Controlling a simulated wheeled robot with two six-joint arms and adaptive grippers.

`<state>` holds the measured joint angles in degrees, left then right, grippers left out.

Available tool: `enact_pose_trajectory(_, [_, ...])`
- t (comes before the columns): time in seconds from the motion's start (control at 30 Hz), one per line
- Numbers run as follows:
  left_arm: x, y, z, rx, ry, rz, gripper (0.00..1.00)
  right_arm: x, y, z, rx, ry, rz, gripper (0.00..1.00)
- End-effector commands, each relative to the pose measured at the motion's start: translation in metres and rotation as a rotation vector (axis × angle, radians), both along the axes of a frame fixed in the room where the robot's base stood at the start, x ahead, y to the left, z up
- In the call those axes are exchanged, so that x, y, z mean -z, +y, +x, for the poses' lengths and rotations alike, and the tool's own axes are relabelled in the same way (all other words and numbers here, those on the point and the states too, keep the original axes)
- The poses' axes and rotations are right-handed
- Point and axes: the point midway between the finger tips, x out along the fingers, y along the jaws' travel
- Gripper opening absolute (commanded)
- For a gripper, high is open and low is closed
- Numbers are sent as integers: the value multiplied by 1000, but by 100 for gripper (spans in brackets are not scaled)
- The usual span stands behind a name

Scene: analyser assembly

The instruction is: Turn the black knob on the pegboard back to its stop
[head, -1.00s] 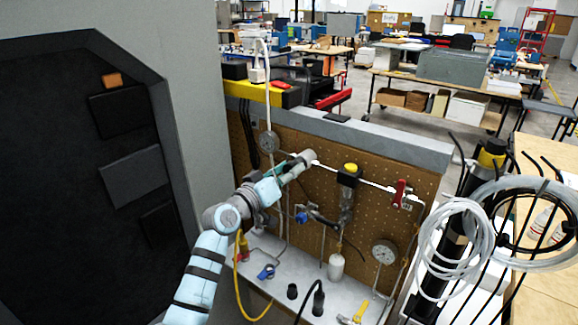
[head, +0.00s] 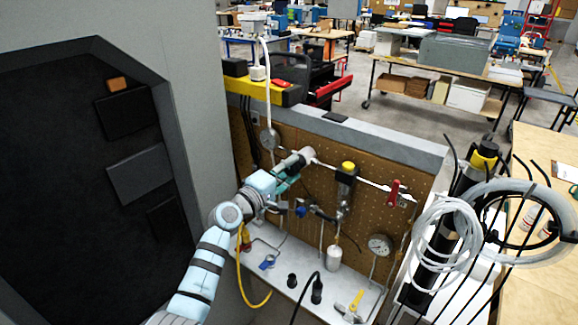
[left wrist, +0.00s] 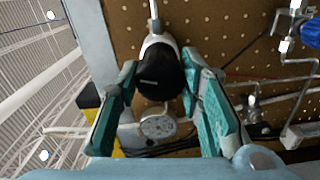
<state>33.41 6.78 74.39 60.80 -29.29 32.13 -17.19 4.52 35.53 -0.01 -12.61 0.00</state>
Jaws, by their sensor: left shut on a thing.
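The black knob (left wrist: 160,74) sits on a white fitting on the pegboard (left wrist: 215,25). In the left wrist view it lies between the two teal fingers of my left gripper (left wrist: 161,95), which is shut on it. In the head view the left gripper (head: 287,178) reaches the knob's fitting at the left end of the white pipe on the pegboard (head: 375,165). The knob's dark side is partly hidden there by the fingers. My right gripper is in neither view.
A gauge (head: 269,139) hangs left of the gripper. A yellow-topped valve (head: 347,172) and a red-handled valve (head: 393,192) stand to the right on the pipe. A grey shelf (head: 255,248) with loose tools runs underneath.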

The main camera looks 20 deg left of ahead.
Motion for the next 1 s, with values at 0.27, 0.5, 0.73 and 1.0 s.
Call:
enact_pose_trajectory(0.27, [2, 0, 0, 1, 78, -184, 6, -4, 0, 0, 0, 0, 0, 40])
enact_pose_trajectory(0.5, [2, 0, 0, 2, 113, -277, 6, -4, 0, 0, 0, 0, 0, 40])
enact_pose_trajectory(0.73, [2, 0, 0, 1, 125, -307, 6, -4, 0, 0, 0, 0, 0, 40])
enact_pose_trajectory(1.0, [2, 0, 0, 1, 127, -309, 6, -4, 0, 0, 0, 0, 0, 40])
